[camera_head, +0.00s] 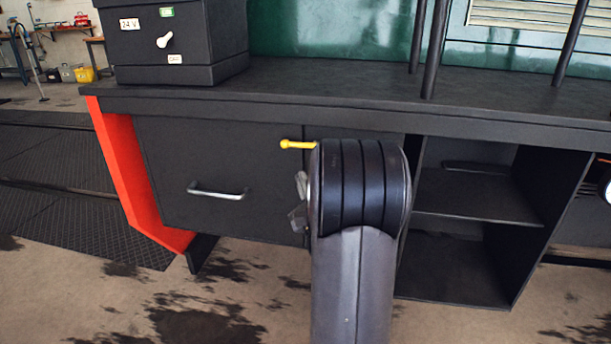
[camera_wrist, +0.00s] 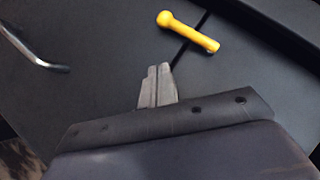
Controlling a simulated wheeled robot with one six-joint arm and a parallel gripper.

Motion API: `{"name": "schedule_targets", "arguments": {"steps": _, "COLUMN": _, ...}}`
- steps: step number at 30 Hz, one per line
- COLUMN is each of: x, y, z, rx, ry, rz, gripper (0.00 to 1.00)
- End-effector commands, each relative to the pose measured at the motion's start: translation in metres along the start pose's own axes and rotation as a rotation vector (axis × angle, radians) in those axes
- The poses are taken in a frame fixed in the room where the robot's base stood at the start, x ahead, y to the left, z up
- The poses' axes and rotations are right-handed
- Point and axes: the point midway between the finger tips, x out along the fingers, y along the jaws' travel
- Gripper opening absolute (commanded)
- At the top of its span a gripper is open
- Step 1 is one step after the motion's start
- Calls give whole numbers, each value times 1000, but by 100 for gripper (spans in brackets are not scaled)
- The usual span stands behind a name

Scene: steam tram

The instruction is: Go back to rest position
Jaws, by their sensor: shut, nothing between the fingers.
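My gripper (camera_wrist: 157,84) is shut with nothing between its fingers. In the wrist view its fingertips stand just below a yellow handle (camera_wrist: 190,33), apart from it in the picture. In the head view my arm covers most of the gripper, and only a grey part of it shows left of the arm. The yellow handle also shows in the head view (camera_head: 298,144), lying level across the dark front under the bench top. Its right end is close to or behind my arm there.
A dark bench top (camera_head: 330,95) runs across the view. Below it are a front panel with a silver handle (camera_head: 216,191), a red side panel (camera_head: 135,165) and open shelves (camera_head: 475,205). A black box (camera_head: 180,40) with a white switch stands on top. Stained floor lies in front.

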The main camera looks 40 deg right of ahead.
Motion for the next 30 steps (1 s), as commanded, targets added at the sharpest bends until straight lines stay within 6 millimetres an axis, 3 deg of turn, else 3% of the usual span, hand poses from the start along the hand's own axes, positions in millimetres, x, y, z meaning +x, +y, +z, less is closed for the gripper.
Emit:
{"name": "schedule_targets", "arguments": {"steps": 6, "x": -41, "y": 5, "z": 0, "rx": 1, "ry": 5, "rz": 3, "gripper": 0}}
{"name": "schedule_targets", "arguments": {"steps": 12, "x": -69, "y": 9, "z": 1, "rx": 0, "ry": 2, "rz": 2, "gripper": 0}}
{"name": "schedule_targets", "arguments": {"steps": 19, "x": -77, "y": 10, "z": 1, "rx": -1, "ry": 0, "rz": 0, "gripper": 0}}
{"name": "schedule_targets", "arguments": {"steps": 30, "x": -71, "y": 9, "z": 2, "rx": -2, "ry": -3, "rz": -1, "gripper": 0}}
